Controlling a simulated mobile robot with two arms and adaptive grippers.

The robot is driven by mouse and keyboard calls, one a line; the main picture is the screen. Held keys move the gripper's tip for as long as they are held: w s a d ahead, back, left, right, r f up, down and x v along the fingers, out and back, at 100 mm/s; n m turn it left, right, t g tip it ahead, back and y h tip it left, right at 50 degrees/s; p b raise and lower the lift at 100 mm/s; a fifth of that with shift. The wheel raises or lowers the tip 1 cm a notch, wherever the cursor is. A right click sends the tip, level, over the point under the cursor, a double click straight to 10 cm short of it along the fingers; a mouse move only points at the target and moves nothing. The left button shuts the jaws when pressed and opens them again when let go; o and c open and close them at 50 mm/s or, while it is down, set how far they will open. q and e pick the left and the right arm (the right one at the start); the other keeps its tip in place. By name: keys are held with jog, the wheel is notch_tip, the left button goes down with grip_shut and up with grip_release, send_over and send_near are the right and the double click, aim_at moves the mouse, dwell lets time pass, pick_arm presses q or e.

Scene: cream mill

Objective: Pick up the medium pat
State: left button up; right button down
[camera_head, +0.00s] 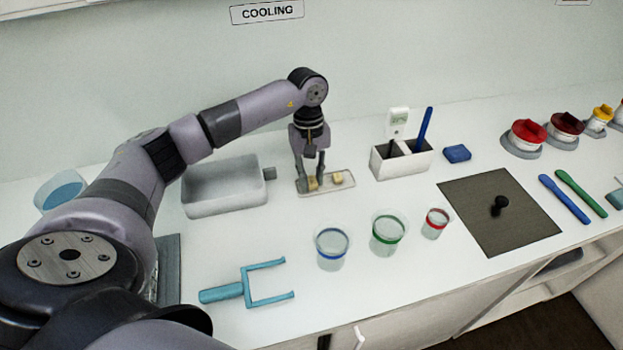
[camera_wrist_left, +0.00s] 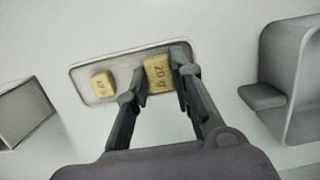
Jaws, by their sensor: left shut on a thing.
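The medium pat is a yellow block marked 20 g, the larger of two pats on a shallow pale tray (camera_head: 347,185). In the left wrist view, the medium pat (camera_wrist_left: 157,73) sits between the fingers of my left gripper (camera_wrist_left: 160,79), near one end of the tray. In the head view, my left gripper (camera_head: 311,183) points down at the tray, shut on the medium pat (camera_head: 313,183). The smaller pat (camera_head: 337,178) lies apart from the fingers; it also shows in the left wrist view (camera_wrist_left: 102,84). My right gripper is out of view.
A grey bin (camera_head: 222,190) stands left of the tray, and a white holder (camera_head: 401,161) with a blue pen stands right. Blue-, green- and red-rimmed cups (camera_head: 388,233) and a blue fork-shaped tool (camera_head: 245,287) are nearer. A dark mat (camera_head: 490,225) lies right.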

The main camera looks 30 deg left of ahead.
pick_arm(q)
jog(key=shift+r, duration=0.15)
